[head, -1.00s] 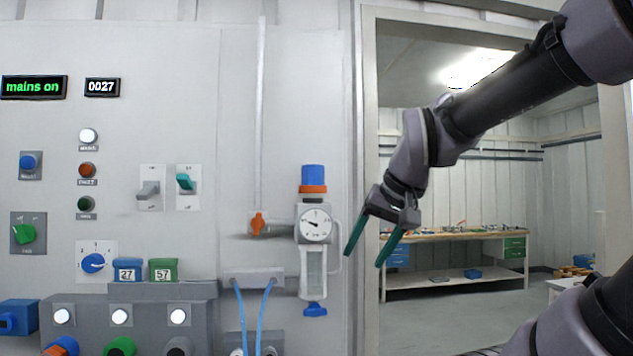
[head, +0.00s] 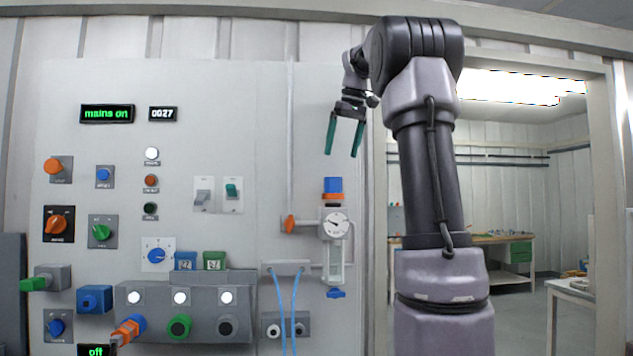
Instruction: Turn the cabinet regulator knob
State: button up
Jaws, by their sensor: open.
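The regulator (head: 335,223) is mounted on the pale cabinet panel, with a round white gauge and a clear bowl below it. Its blue knob (head: 333,185) stands upright on top, above an orange ring. My gripper (head: 342,152) has two green fingers pointing down, apart and empty. In the picture they are just above the knob and slightly right of it. I cannot tell how far in front of the panel they are. Nothing covers the knob.
An orange valve handle (head: 290,224) sits left of the regulator, and a blue drain knob (head: 336,293) below. Blue hoses (head: 283,310) hang lower left. Switches and dials fill the panel's left side. A doorway with a workbench (head: 505,250) opens at right, partly behind my arm.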

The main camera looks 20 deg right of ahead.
aim_at(333, 181)
jog(key=x, duration=1)
jog(key=shift+w+a+f, duration=0.15)
jog(key=shift+w+f, duration=0.05)
jog(key=shift+w, duration=0.05)
jog(key=shift+c, duration=0.3)
jog(key=c, duration=1.3)
